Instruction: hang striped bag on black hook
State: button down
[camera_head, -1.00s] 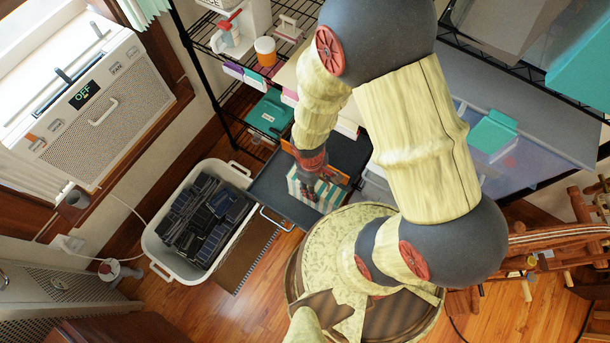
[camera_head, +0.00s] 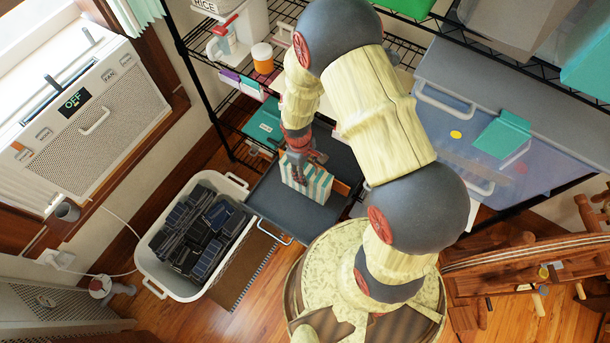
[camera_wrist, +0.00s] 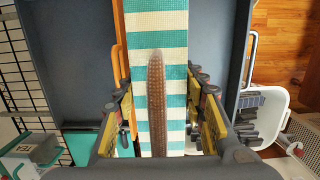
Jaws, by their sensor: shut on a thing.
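The striped bag (camera_head: 317,182), teal and white, shows under my gripper, over the dark grey tray (camera_head: 260,205). I cannot tell from the head view how far above the tray it is. In the wrist view the bag (camera_wrist: 158,18) runs down the middle, with a brown strap handle (camera_wrist: 157,105) standing up toward the camera. My gripper (camera_head: 300,165) is at the bag's top, and its fingers (camera_wrist: 160,128) lie on both sides of the strap, shut on it. The exact contact is partly hidden. I cannot make out a black hook in either view.
A white tub (camera_head: 150,255) of dark cartridge-like items stands left of the tray. A black wire shelf (camera_head: 215,100) with boxes and jars rises behind. A large clear bin (camera_head: 455,125) is at right. A wooden wheel-like piece (camera_head: 520,260) stands lower right. Floor shows between.

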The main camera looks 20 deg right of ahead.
jog(key=shift+w+f, duration=0.35)
jog(key=shift+f, duration=0.05)
jog(key=shift+w+d+f+b, duration=0.1)
jog(key=shift+f+b, duration=0.15)
jog(key=shift+f, duration=0.3)
jog(key=shift+w+a+f+b, duration=0.15)
jog(key=shift+f+b, duration=0.1)
jog(key=shift+f, duration=0.3)
jog(key=shift+w+d+f+b, duration=0.15)
jog(key=shift+f+b, duration=0.1)
jog(key=shift+f, duration=0.3)
jog(key=shift+s, duration=0.1)
jog(key=shift+f, duration=0.2)
jog(key=c, duration=1.1)
grip_release()
jog(key=shift+c, duration=0.2)
jog(key=shift+o, duration=0.3)
jog(key=shift+r, duration=0.1)
